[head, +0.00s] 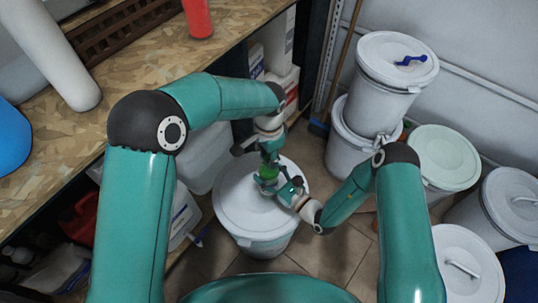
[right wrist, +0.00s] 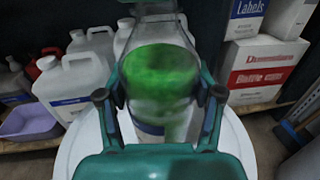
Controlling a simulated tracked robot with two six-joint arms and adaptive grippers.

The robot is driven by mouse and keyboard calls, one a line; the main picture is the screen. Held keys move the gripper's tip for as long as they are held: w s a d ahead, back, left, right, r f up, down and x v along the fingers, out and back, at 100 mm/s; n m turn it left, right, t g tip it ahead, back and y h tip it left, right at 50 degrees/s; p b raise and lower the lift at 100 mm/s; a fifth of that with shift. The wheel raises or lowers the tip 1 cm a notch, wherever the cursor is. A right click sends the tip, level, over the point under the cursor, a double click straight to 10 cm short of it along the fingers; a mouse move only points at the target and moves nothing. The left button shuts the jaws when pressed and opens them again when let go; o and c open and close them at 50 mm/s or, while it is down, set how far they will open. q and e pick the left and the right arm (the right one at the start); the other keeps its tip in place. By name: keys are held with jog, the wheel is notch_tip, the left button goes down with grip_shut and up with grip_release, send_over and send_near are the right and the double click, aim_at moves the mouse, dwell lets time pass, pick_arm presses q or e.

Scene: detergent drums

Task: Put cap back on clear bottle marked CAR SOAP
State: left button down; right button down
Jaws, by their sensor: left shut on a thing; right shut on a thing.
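A clear bottle with green liquid (right wrist: 160,72) stands upright between the fingers of my right gripper (right wrist: 162,94). In the head view the bottle's green (head: 268,172) shows just above the white lid of a drum (head: 245,200). My right gripper (head: 275,188) is shut around the bottle's side. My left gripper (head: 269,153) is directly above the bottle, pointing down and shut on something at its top. The cap is hidden by the left gripper, so I cannot tell whether it touches the neck. I cannot read the bottle's marking.
White lidded drums (head: 390,65) stand at the right, one on another. A wooden bench (head: 130,75) with a red container (head: 198,18) is at the left. White jugs (right wrist: 80,85) and boxes (right wrist: 268,65) sit behind the drum. Tiled floor shows in front.

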pick_arm(q)
jog(key=m, duration=0.4)
jog(key=shift+w, duration=0.1)
jog(key=m, duration=0.4)
jog(key=c, duration=0.8)
grip_release()
jog(key=shift+r, duration=2.25)
jog(key=shift+c, duration=0.2)
